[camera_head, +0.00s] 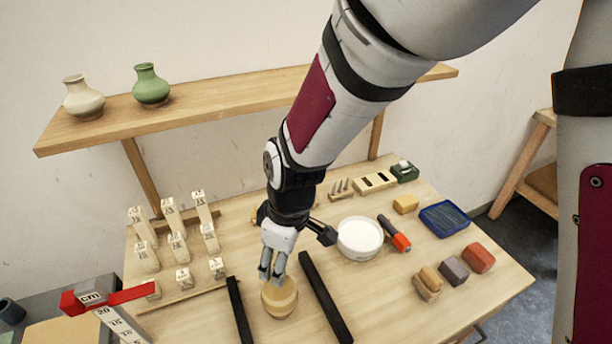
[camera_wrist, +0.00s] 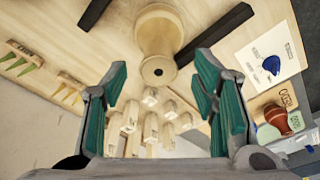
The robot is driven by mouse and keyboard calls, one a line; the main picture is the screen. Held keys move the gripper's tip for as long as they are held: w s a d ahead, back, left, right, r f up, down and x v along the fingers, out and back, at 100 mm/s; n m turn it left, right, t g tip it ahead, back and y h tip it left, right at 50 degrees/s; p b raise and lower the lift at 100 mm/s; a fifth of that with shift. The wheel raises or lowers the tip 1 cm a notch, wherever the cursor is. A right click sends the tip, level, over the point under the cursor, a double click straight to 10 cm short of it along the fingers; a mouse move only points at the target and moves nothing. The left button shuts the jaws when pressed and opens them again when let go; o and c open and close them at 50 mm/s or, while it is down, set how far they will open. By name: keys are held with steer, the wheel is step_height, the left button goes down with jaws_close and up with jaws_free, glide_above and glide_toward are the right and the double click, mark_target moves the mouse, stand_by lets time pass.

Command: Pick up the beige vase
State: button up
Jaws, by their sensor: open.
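A beige vase (camera_head: 83,99) stands upright at the left end of the wall shelf, well away from my gripper. A green vase (camera_head: 151,87) stands to its right. My gripper (camera_head: 272,274) is low over the table, open, with nothing visible between its fingers; it also shows in the wrist view (camera_wrist: 162,88). Just below it, a round tan wooden body (camera_head: 279,299) sits between two black bars. In the wrist view this body (camera_wrist: 158,35) has a dark hole in its near end and lies beyond my fingertips. I cannot tell whether my fingers touch it.
Black bars (camera_head: 325,298) (camera_head: 239,310) flank the wooden body. Lettered blocks (camera_head: 176,248) stand at left. A white bowl (camera_head: 360,238), a red-tipped tool (camera_head: 398,238) and a blue tray (camera_head: 444,218) are at right. The shelf (camera_head: 220,95) overhangs the back. A reddish-brown vase (camera_wrist: 278,119) shows in the wrist view.

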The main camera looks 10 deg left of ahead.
mark_target(279, 289)
steer(key=shift+w+a+f+p, duration=0.1)
steer(key=shift+a+f+p, duration=0.15)
steer(key=shift+f, duration=0.7)
steer(key=shift+w+a+f+p, duration=0.1)
steer(key=shift+a+f, duration=0.1)
steer(key=shift+f, duration=0.8)
steer(key=shift+w+a+f+p, duration=0.1)
steer(key=shift+a+f+p, duration=0.15)
steer(key=shift+f, duration=0.7)
jaws_close()
